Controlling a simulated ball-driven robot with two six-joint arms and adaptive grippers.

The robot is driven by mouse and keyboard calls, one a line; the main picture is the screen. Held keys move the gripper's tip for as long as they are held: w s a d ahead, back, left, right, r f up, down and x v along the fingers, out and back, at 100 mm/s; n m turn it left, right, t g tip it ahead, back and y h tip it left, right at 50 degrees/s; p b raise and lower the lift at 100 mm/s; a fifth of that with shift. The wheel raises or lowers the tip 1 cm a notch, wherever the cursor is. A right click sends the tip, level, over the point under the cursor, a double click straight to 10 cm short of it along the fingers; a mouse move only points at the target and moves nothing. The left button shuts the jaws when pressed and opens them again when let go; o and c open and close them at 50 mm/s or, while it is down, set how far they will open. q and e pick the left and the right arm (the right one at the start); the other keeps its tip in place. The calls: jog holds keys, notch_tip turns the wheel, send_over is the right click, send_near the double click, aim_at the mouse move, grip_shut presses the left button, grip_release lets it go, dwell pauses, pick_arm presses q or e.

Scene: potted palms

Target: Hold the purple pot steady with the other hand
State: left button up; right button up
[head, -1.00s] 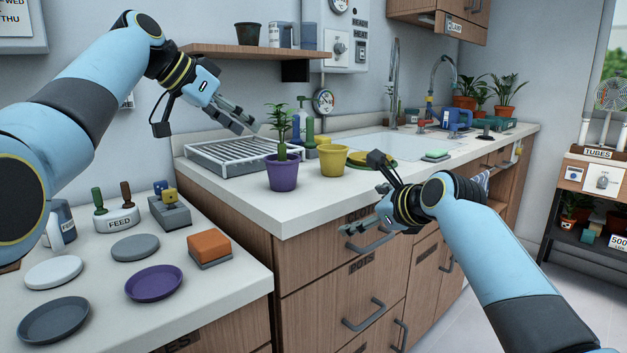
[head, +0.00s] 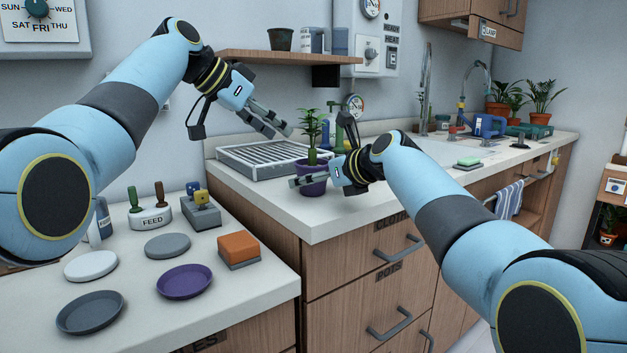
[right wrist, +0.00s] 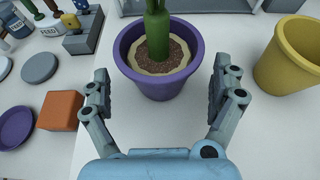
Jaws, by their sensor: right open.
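The purple pot (head: 314,187) holds a green palm (head: 312,129) and stands upright near the counter's front edge. In the right wrist view the purple pot (right wrist: 157,84) sits just ahead of my right gripper (right wrist: 160,90). The fingers are open, one on each side of the pot's near part, with gaps showing. In the head view my right gripper (head: 308,180) partly covers the pot. My left gripper (head: 275,125) is in the air up and left of the palm, over the drying rack; its fingers look apart and empty.
A yellow pot (right wrist: 288,58) stands right of the purple pot. A slatted rack (head: 262,160) lies behind it. On the lower left counter are a purple saucer (head: 184,283), other saucers and an orange sponge block (head: 239,247).

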jog(key=shift+x, duration=1.3)
jog(key=c, duration=1.4)
